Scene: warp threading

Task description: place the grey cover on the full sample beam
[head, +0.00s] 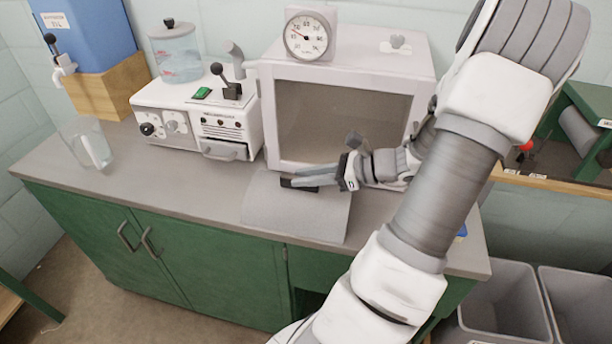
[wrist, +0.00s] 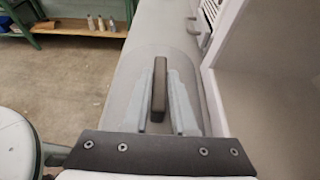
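My gripper (head: 300,180) reaches left in front of the white cabinet, low over the worktop. In the wrist view, a dark grey bar (wrist: 159,90) lies lengthwise between the two pale fingers. The fingers are close to its sides; I cannot tell whether both touch it. A dark piece also shows at the fingertips in the head view. I cannot identify it as the grey cover. No sample beam can be recognised in either view.
The white cabinet (head: 268,100) with a dial gauge (head: 307,35) stands close behind the gripper. A white control unit (head: 190,122), a clear beaker (head: 92,147) and a blue tank (head: 88,35) stand left. The front left worktop (head: 150,185) is clear. Grey bins (head: 505,300) stand right.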

